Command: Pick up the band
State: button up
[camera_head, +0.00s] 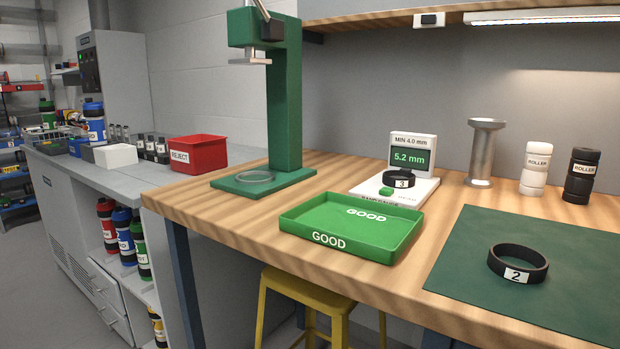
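A black band labelled "2" (517,263) lies flat on the dark green mat (470,235) at the front right of the wooden bench. Another black band, labelled "3" (398,179), lies on the white band gauge (372,188), whose green display reads 5.2 mm under "MIN 4.0 mm". The green GOOD tray (340,240) stands left of the mat and looks empty. My gripper is not in view.
A green press stand (285,100) with a clear disc on its base stands at the bench's left. A metal spool (483,150), a white roller (535,168) and a black roller (580,174) stand at the back right. A red REJECT bin (198,153) sits on the grey side counter. A yellow stool (300,290) is below.

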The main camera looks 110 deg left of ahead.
aim_at(409, 182)
jog(key=u, duration=2)
